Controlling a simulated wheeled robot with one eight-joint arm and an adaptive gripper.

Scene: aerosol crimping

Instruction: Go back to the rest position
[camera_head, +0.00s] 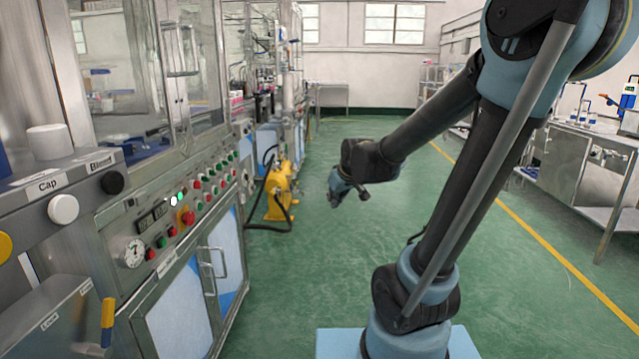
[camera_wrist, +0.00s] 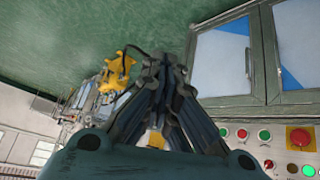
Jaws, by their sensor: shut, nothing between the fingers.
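My gripper shows in the wrist view (camera_wrist: 165,65), with its dark fingers drawn together at the tips and nothing between them. In the head view my arm reaches from the right toward the middle, over the green floor.
A control panel (camera_head: 190,208) with coloured buttons and a red emergency stop runs along the left cabinet. A yellow machine (camera_head: 277,190) stands on the floor beyond it. A steel bench (camera_head: 570,165) is at the right. The green floor (camera_head: 330,265) between is clear.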

